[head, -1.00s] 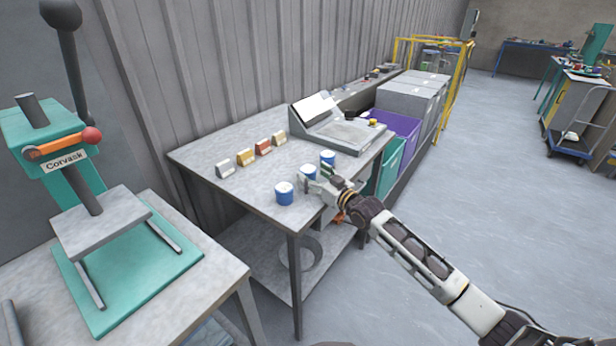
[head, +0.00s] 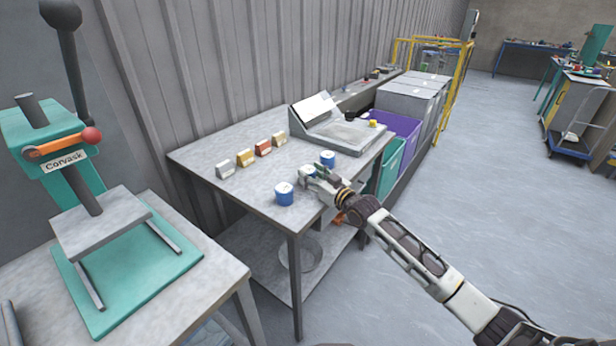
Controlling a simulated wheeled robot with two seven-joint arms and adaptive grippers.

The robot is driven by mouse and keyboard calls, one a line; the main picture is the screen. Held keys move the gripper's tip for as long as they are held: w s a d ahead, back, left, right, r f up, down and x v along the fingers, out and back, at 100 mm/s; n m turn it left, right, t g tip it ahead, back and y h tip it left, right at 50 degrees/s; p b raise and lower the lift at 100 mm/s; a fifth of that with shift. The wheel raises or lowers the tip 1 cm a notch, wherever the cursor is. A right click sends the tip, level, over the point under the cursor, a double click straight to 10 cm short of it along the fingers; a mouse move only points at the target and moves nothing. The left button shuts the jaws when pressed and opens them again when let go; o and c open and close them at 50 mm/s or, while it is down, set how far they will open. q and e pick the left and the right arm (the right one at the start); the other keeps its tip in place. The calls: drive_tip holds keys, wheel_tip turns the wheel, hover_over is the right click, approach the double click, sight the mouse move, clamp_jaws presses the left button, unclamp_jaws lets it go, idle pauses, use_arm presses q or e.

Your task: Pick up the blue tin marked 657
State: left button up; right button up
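Three blue tins with white tops stand in a row on the grey table. One tin (head: 284,195) is nearest the front edge, one tin (head: 328,158) is at the back, and a middle tin (head: 307,171) is between them. The markings are too small to read, so I cannot tell which is 657. My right gripper (head: 309,179) is at the middle tin and partly hides it. I cannot tell whether its fingers are open or touching the tin. My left gripper is not in view.
Several small coloured blocks (head: 245,157) stand in a row towards the wall. A scale-like device (head: 340,132) is at the table's far end. A green press (head: 75,175) stands on the front-left table.

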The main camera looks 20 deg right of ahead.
sight(312, 172)
drive_tip(key=c, duration=0.4)
drive_tip(key=shift+r, duration=0.1)
drive_tip(key=shift+r, duration=0.8)
wheel_tip(312, 172, up, 8)
drive_tip(key=shift+f+p, duration=0.2)
drive_tip(key=shift+p, duration=0.55)
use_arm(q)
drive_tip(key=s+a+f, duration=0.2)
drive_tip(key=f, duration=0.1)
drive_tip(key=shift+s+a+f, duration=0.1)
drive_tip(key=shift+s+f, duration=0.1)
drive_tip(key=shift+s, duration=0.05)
use_arm(e)
drive_tip(key=shift+r, duration=0.4)
